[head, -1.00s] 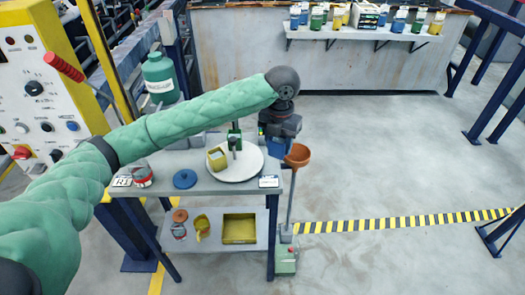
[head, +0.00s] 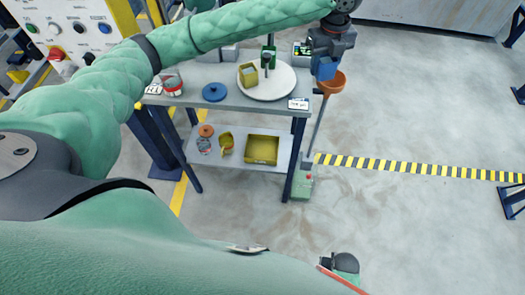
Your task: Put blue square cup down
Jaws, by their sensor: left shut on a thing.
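My left gripper (head: 327,52) reaches in from the upper left and points down past the right end of the bench's top shelf. It is shut on the blue square cup (head: 325,69), which hangs below it with its upper part hidden by the fingers. In the picture the cup is just left of and above the orange funnel (head: 331,82). I cannot tell its exact height, and I see no surface touching it. My right gripper is not in view.
The bench top (head: 225,98) holds a round white plate (head: 277,88) with a yellow square cup (head: 248,76), a blue lid (head: 214,92) and a label card (head: 299,104). A yellow tray (head: 262,150) is on the lower shelf. Open floor lies right of the bench.

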